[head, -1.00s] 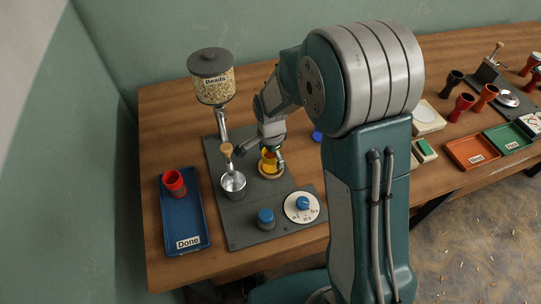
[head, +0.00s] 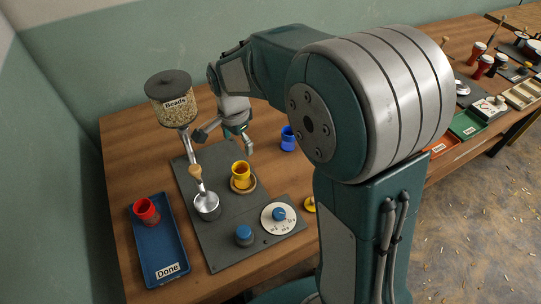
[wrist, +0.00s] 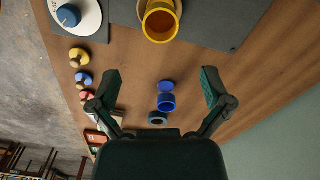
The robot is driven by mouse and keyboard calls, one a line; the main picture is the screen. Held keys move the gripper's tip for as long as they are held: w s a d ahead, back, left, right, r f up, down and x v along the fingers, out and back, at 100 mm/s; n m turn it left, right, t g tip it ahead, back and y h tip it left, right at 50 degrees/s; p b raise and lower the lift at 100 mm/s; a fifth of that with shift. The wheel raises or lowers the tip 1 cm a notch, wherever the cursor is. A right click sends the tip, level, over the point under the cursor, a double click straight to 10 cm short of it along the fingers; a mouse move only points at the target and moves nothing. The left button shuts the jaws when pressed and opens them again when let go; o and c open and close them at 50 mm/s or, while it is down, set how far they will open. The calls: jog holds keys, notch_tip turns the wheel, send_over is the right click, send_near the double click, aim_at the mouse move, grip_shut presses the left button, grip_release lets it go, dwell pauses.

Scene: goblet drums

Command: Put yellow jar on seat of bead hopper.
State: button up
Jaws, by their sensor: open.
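The yellow jar (head: 241,171) stands upright on the round wooden seat (head: 244,188) of the bead hopper (head: 172,98), which is on a dark grey base. In the wrist view, the yellow jar (wrist: 160,22) is at the top, beyond my fingertips, with its open mouth toward me; part of it is cut off by the frame. My gripper (head: 240,138) is behind and above the jar, apart from it. In the wrist view, my gripper (wrist: 160,74) is spread wide with nothing between its fingers.
A blue jar (head: 288,138) stands right of the base; it also shows in the wrist view (wrist: 167,102). The hopper's lever and metal cup (head: 207,205) are left of the seat. A dial (head: 279,216), a blue knob (head: 244,236) and a blue Done tray (head: 162,250) holding a red jar are nearer.

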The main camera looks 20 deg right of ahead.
jog(key=s+d+r+n+t, duration=0.2)
jog(key=s+d+r+n, duration=0.1)
jog(key=s, duration=0.3)
jog(key=s+d+r+n+t, duration=0.1)
jog(key=s+d+r+n, duration=0.2)
jog(key=s, duration=0.4)
jog(key=s+d+r+n+t, duration=0.2)
jog(key=s+d+r+n, duration=0.1)
jog(key=s+r+n, duration=0.2)
jog(key=shift+s+r+n+t, duration=0.3)
jog(key=shift+s+n, duration=0.2)
jog(key=shift+s, duration=0.6)
dwell(0.8)
